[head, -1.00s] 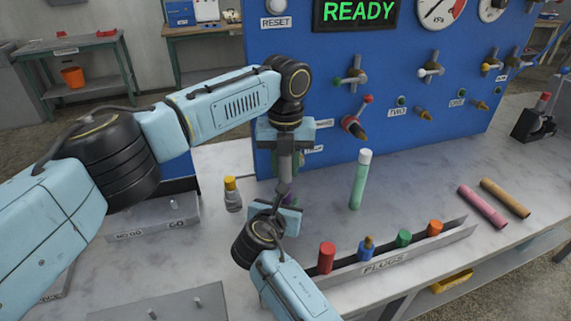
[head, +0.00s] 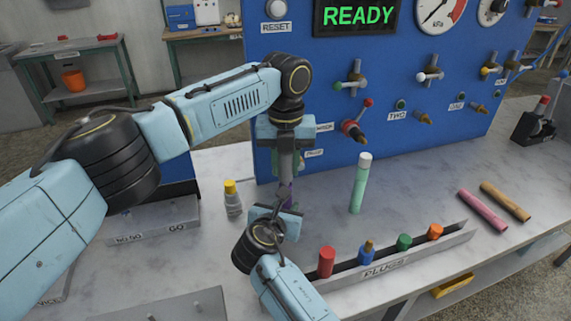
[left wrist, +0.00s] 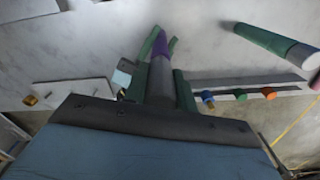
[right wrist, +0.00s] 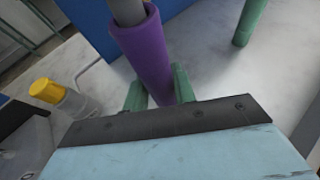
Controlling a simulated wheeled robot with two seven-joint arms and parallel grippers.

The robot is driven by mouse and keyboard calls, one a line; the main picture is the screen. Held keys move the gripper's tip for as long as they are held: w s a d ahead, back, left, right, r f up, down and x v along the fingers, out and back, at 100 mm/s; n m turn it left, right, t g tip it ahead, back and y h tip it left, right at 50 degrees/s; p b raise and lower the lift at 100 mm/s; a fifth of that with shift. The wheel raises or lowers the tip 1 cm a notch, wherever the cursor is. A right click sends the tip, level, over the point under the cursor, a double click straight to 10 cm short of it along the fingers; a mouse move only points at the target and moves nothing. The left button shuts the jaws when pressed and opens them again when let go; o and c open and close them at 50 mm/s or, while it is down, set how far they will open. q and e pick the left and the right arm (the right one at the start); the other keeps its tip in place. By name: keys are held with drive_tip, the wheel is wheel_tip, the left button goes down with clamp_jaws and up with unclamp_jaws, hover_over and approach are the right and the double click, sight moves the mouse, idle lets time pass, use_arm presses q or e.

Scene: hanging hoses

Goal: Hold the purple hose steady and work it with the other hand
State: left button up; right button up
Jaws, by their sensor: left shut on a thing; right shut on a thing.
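The purple hose (right wrist: 148,55) stands nearly upright, with a grey tube (right wrist: 128,10) entering its open upper end. My right gripper (right wrist: 158,90) is shut on the hose, one green finger on each side, below that end. In the head view only a little purple (head: 286,191) shows between my two grippers. My left gripper (head: 286,163) is above, pointing down, shut on the grey tube. In the left wrist view the tube (left wrist: 160,85) runs between the green fingers toward the purple hose (left wrist: 162,50). The hose's lower part is hidden.
A pale green hose (head: 361,183) stands to the right. A plug rack (head: 385,268) holds several coloured plugs. A yellow-capped bottle (head: 232,200) stands left. Pink (head: 482,209) and orange (head: 506,201) tubes lie at the right. The blue panel (head: 340,120) rises behind.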

use_arm(q)
drive_tip(key=shift+r, duration=2.5)
drive_tip(key=shift+r, duration=1.5)
use_arm(e)
drive_tip(key=o, duration=1.1)
